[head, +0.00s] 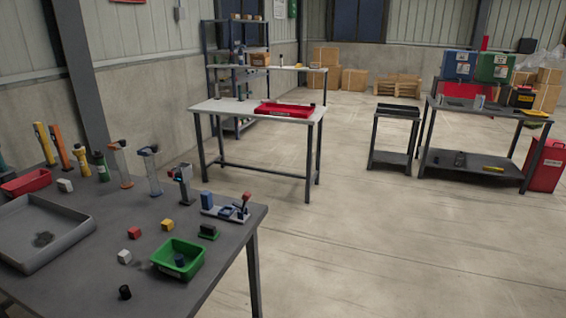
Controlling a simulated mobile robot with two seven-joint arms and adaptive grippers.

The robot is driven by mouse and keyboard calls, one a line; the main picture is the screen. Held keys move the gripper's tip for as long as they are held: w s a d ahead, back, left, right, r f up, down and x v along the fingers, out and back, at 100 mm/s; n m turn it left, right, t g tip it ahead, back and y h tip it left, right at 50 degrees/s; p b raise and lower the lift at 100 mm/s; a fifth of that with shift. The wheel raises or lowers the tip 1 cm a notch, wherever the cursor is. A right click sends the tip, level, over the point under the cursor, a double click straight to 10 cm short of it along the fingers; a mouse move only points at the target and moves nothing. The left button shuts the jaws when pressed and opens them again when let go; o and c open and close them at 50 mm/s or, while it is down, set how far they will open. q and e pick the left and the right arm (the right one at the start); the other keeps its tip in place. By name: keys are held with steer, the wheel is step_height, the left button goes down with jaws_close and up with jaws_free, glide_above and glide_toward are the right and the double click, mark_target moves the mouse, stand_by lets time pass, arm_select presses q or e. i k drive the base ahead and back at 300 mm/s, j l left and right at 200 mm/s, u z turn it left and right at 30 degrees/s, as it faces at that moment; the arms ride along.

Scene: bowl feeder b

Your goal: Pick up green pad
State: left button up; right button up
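A small flat green piece (208,236), which looks like the green pad, lies on the dark grey table (215,268) near its right edge. A dark block sits on top of it and covers part of it. A green bin (190,262) stands just left of and nearer than it, with a dark cylinder (179,260) inside. Neither of my grippers shows in the head view.
A fixture with a blue block and red-knobbed lever (226,208) stands just behind the green piece. Red, yellow and white cubes, a black cylinder (125,292), a grey tray (75,250) and several upright tubes share the table. Open floor (400,240) lies to the right.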

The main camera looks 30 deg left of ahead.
mark_target(210, 232)
steer(key=i+u, duration=0.15)
steer(key=u, duration=0.25)
steer(key=i+l+u, duration=0.15)
steer(key=u, duration=0.25)
steer(key=i+l+u, duration=0.15)
steer(key=u, duration=0.25)
steer(key=i+l+u, duration=0.1)
steer(key=u, duration=0.3)
steer(key=l+u, duration=0.4)
steer(key=i+j, duration=0.05)
steer(key=j, duration=0.05)
